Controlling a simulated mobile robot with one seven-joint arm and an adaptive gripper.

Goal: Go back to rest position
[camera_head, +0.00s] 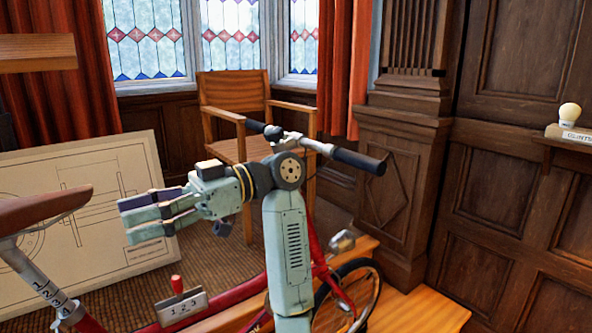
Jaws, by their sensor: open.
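My gripper (138,218) is at the end of my pale green arm, left of the picture's middle. Its fingers point left and are apart, with nothing seen between them. The arm rises from the bottom middle and bends left at its dark upper joint. The gripper shows in front of the right part of a leaning drafting board (95,243). I cannot tell how far it is from the board.
A red bicycle (228,297) stands around my arm in the picture, with a brown saddle (45,210) and a handlebar grip (358,161). A red lever rises from a numbered plate (182,308). A wooden chair (233,93) stands behind. A low wooden platform (425,308) lies at right.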

